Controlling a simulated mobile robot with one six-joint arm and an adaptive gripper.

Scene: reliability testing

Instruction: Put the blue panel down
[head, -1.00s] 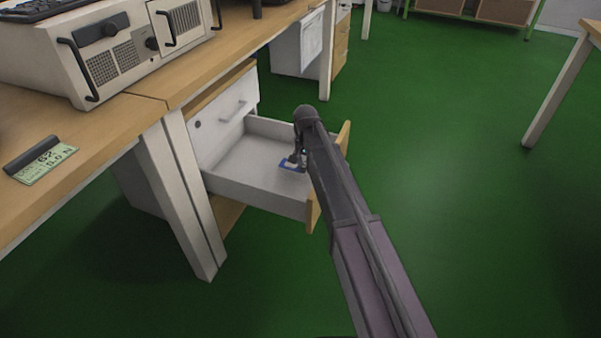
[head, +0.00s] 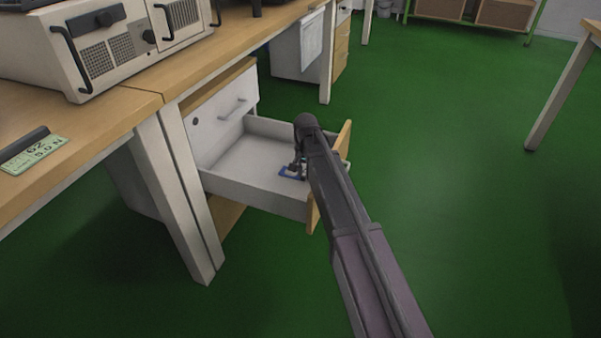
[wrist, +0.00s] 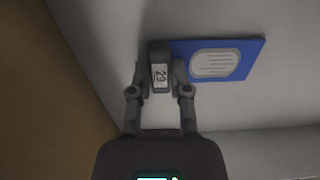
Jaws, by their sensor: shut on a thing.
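The blue panel (wrist: 248,56) has a pale lined label and a dark grey grip block marked with a number at its left end in the wrist view. My gripper (wrist: 160,78) is shut on that grey block, one finger on each side. In the head view the blue panel (head: 287,174) shows as a small blue patch below my gripper (head: 297,168), inside the open white drawer (head: 240,178). The panel lies roughly flat, close to the drawer floor. I cannot tell whether it touches the floor. My arm and gripper hide part of it.
The wooden desk (head: 120,100) is above left, with a desk leg (head: 170,200) beside the drawer. A green tag with a dark grip (head: 36,153) lies on the desk. The drawer's left part is clear.

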